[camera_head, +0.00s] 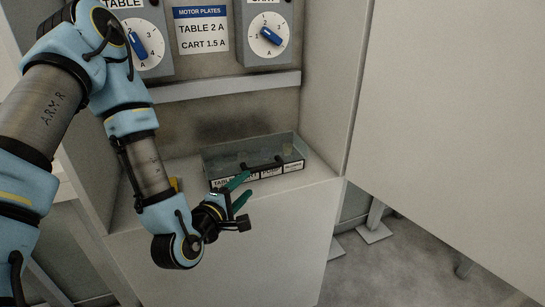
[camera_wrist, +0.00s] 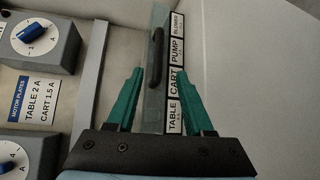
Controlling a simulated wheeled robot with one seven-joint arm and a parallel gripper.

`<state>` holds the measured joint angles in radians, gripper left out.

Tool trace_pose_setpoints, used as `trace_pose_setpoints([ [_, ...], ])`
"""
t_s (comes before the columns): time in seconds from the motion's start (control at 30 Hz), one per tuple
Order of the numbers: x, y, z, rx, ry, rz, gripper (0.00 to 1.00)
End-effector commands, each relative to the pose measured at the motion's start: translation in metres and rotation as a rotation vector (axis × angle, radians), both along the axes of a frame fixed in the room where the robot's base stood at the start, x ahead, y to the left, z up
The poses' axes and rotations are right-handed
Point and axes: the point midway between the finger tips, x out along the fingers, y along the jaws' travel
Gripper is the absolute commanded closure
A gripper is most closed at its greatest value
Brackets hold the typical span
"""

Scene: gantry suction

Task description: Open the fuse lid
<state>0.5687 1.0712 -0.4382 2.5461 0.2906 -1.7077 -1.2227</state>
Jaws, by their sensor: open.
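The fuse box (camera_head: 290,147) is a low, see-through case on the shelf, with white labels along its front reading TABLE, CART, PUMP and BLOWER. Its clear lid looks shut and carries a dark bar handle (camera_head: 262,165), which also shows in the wrist view (camera_wrist: 156,48). My gripper (camera_head: 245,187) is just in front of the box, at its labelled edge. Its green fingers are apart and empty. In the wrist view the gripper (camera_wrist: 163,72) points toward the handle, which lies beyond the fingertips. I cannot tell the exact gap to the handle.
Two grey switch boxes with blue knobs (camera_head: 138,45) (camera_head: 270,36) hang above. A blue-and-white motor plates sign (camera_head: 201,30) is between them. A grey ledge (camera_head: 225,86) runs below. A large pale panel (camera_head: 455,120) stands at the right. A yellow item (camera_head: 174,184) is partly hidden by my arm.

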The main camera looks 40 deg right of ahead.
Motion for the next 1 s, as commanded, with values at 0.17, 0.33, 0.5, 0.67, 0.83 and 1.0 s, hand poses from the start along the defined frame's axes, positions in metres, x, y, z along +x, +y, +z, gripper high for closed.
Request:
trace_pose_setpoints([
  [0.17, 0.001, -0.003, -0.002, -0.01, 0.003, 0.002, 0.48],
  [0.33, 0.005, -0.011, -0.007, -0.009, -0.001, 0.001, 0.48],
  [0.5, 0.009, -0.019, -0.008, -0.009, -0.001, 0.001, 0.48],
  [0.67, 0.011, -0.026, -0.009, -0.01, 0.0, 0.001, 0.48],
  [0.83, 0.016, -0.036, -0.011, -0.009, -0.001, 0.001, 0.48],
  [1.0, 0.019, -0.045, -0.012, -0.009, -0.001, 0.002, 0.48],
])
